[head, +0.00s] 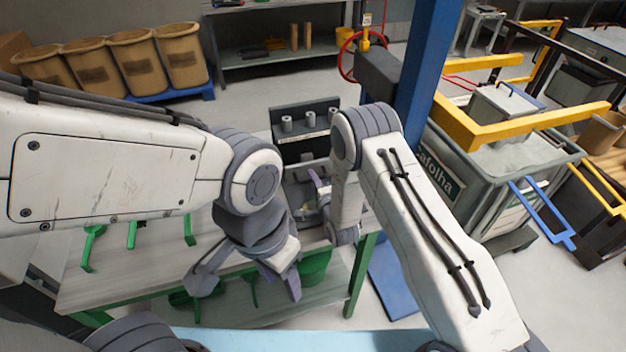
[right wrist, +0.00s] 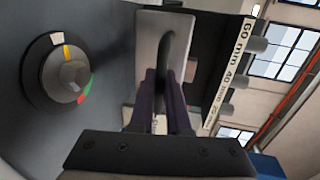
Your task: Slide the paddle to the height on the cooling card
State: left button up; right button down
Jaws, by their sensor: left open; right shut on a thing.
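My right gripper (right wrist: 164,85) is shut on a dark upright handle (right wrist: 178,42), seemingly the paddle's, in front of a light grey plate (right wrist: 149,40). My right arm hides much of this spot in the head view, where a purple-grey finger (head: 319,188) shows. Left of it in the right wrist view is a round dial (right wrist: 70,78) with white, yellow, red and green marks. On the other side a strip (right wrist: 238,58) reads 60 mm and 40 mm beside grey cylinders. My left gripper (head: 246,284) is open and empty above the bench's front edge. I cannot make out a cooling card.
The bench (head: 125,272) carries green tools at left. A dark rack (head: 282,112) with grey cylinders stands at its back. A green bucket (head: 313,266) is below. A blue column (head: 420,75) and a grey bin (head: 497,193) stand at right. Brown tubs (head: 137,62) are at back left.

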jog(key=shift+f, duration=0.5)
pick_arm(q)
jog(key=shift+f, duration=0.4)
pick_arm(e)
jog(key=shift+r, duration=0.15)
jog(key=c, duration=0.9)
grip_release()
jog(key=b+v, duration=0.2)
jog(key=v, duration=0.7)
jog(key=shift+s+b, duration=0.2)
jog(key=shift+b, duration=0.2)
jog(key=shift+s+d+r, duration=0.2)
jog(key=shift+s+d, duration=0.05)
jog(key=shift+s, duration=0.25)
pick_arm(q)
notch_tip(320, 180, down, 3)
jog(key=shift+r, duration=0.1)
